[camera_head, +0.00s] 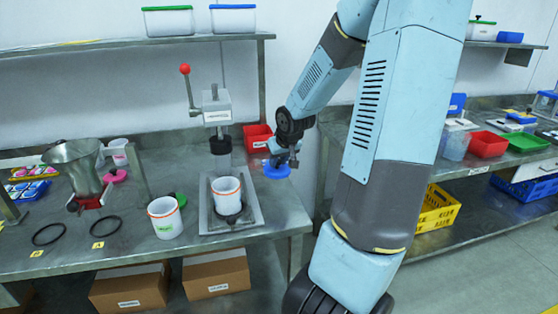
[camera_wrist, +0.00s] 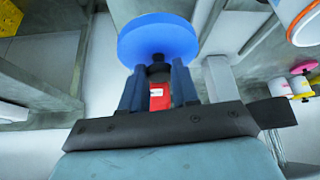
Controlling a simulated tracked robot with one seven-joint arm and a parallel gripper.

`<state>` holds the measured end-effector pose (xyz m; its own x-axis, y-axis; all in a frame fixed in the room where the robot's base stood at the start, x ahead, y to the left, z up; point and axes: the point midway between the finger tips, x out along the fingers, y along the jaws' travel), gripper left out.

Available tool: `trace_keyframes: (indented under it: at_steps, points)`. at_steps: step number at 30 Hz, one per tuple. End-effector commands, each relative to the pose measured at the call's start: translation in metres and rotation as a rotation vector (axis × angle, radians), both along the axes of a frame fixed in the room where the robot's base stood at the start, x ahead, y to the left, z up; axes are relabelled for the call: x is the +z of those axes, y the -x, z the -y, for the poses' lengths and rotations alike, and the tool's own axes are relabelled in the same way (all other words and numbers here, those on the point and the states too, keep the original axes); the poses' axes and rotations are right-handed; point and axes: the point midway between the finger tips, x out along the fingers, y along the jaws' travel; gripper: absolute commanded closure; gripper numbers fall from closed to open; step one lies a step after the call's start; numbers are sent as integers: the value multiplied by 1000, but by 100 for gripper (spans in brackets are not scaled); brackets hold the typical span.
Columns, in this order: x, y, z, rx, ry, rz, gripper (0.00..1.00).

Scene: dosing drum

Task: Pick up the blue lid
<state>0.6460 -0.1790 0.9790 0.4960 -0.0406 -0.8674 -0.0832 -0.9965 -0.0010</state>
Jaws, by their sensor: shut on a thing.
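The blue lid (camera_head: 277,170) is a round disc held by my gripper (camera_head: 287,152), at the right end of the left steel table in the head view. In the wrist view the blue lid (camera_wrist: 158,38) lies across the tips of my gripper (camera_wrist: 158,75). The two fingers are shut on a dark knob at the lid's middle. The lid is off the tabletop, near the table's right edge; its exact height is hard to tell.
A red bin (camera_head: 257,137) stands just behind the lid. A lever press (camera_head: 214,105) and a white drum (camera_head: 227,190) on a metal tray (camera_head: 247,222) are to its left. Another white drum (camera_head: 165,219) stands further left. A gap separates the table from the right-hand bench.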

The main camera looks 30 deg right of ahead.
Motion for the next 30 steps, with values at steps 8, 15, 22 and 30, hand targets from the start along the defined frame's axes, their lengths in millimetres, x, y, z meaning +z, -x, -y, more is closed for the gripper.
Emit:
trace_keyframes:
  at_steps: [8, 15, 22, 30]
  points:
    - [9, 20, -4, -4, 0, 0, 99]
    - [15, 34, -8, -4, 1, -1, 99]
    - [20, 44, -11, -4, 0, 0, 99]
    - [24, 52, -14, -2, 1, -1, 99]
